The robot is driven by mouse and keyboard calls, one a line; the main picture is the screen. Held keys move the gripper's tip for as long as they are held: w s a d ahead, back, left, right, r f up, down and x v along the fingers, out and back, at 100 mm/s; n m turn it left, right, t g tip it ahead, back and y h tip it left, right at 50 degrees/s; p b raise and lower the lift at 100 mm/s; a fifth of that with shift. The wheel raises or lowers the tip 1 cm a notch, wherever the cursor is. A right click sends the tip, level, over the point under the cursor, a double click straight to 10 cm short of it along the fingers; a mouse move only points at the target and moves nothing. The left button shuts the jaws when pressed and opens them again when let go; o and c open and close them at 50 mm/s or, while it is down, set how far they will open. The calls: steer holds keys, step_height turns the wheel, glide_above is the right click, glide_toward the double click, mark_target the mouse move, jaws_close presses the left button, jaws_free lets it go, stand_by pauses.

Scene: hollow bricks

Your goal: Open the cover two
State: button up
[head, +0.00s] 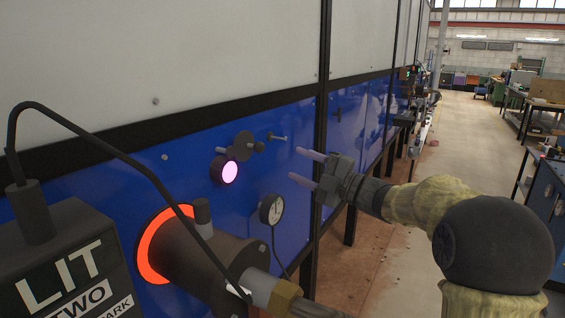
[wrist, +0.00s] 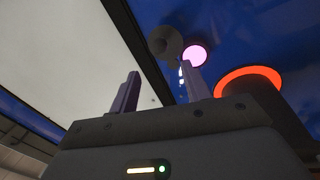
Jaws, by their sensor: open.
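A dark round cover (head: 243,146) sits on the blue wall panel, swung up beside a round port that glows pink (head: 230,171). The pink port is mostly uncovered. In the wrist view the dark cover (wrist: 164,42) and the pink port (wrist: 195,56) show beyond the fingers. My gripper (head: 295,164) is open and empty, to the right of the cover and apart from it in the head view. Its fingers also show spread in the wrist view (wrist: 160,86). No label reading two is seen on the cover itself.
A dark box (head: 70,262) lettered "LIT" and "TWO" stands at lower left, with a black cable. Beside it a dark cylinder (head: 200,262) has a glowing orange ring (head: 150,246). A round gauge (head: 271,208) hangs below the cover. Open floor (head: 450,160) lies right.

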steer(key=v, duration=0.6)
steer(key=shift+b, duration=0.35)
steer(key=shift+d, duration=0.1)
step_height(320, 180, up, 10)
steer(key=p, duration=1)
